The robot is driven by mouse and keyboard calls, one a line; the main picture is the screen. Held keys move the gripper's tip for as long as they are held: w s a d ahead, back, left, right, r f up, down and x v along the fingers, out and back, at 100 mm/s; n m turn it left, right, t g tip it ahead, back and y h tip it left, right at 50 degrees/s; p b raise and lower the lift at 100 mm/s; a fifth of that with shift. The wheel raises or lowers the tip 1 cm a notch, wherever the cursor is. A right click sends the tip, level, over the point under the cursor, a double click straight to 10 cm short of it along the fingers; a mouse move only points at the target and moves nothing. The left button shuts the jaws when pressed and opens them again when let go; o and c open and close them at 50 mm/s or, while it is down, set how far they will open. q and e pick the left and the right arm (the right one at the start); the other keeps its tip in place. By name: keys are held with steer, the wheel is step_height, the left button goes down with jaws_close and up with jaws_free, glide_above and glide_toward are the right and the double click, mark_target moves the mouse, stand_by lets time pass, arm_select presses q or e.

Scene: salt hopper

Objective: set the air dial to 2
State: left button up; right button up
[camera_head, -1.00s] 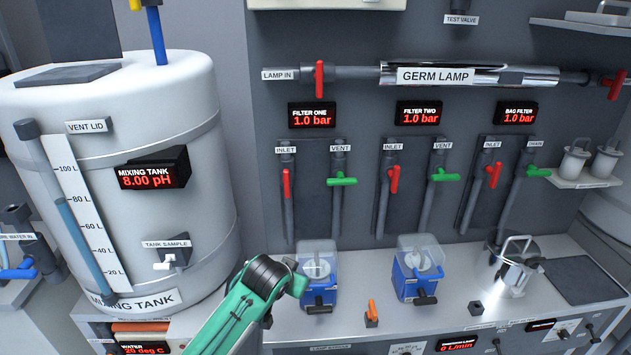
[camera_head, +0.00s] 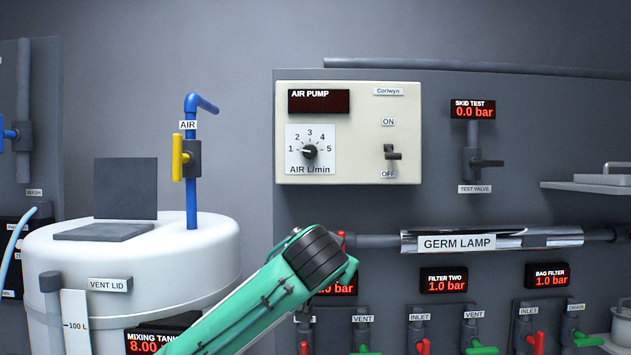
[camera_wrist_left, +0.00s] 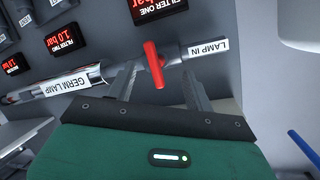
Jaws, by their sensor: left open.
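The air dial (camera_head: 310,152) is a round black knob on the cream air pump box (camera_head: 350,175), with numbers 1 to 5 around it. Its white mark seems to point left, near 1. My left arm comes in from the lower left in the head view, below the box, and its gripper is hidden there. In the left wrist view my left gripper (camera_wrist_left: 160,73) is open and empty. Its fingers are pointed toward the lamp pipe, with the red lamp valve handle (camera_wrist_left: 153,64) showing between them. The dial is not in that view. My right gripper is not in view.
The box also has an ON/OFF switch (camera_head: 393,153), which looks level, and a dark display (camera_head: 319,101). The germ lamp (camera_head: 550,238) and its pipe run below the box. A mixing tank (camera_head: 200,265) with a yellow air valve (camera_head: 178,158) stands left. The test valve (camera_head: 485,162) is right.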

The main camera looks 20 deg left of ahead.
arm_select(q)
steer(key=s+a+r+n+t+y, duration=0.15)
steer(key=s+r, duration=0.25)
steer(key=r, duration=0.7)
steer(key=s+a+r+n+t+y, duration=0.15)
steer(key=s+r, duration=0.25)
steer(key=r, duration=0.7)
steer(key=m+p, duration=0.1)
steer(key=p, duration=0.2)
glide_toward(310, 152)
steer(key=x, duration=0.4)
steer(key=p+x, duration=0.1)
steer(key=x, duration=0.2)
steer(key=shift+w+a+r, duration=0.15)
steer(key=shift+w+r, duration=0.05)
steer(key=shift+w, duration=0.15)
steer(key=shift+w+a+f, duration=0.1)
steer(key=shift+w+a, duration=0.05)
steer(key=shift+w, duration=0.45)
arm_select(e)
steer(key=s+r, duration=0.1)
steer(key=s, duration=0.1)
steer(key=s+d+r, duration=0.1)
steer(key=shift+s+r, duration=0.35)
arm_select(q)
steer(key=c, duration=1)
steer(key=shift+f, duration=0.1)
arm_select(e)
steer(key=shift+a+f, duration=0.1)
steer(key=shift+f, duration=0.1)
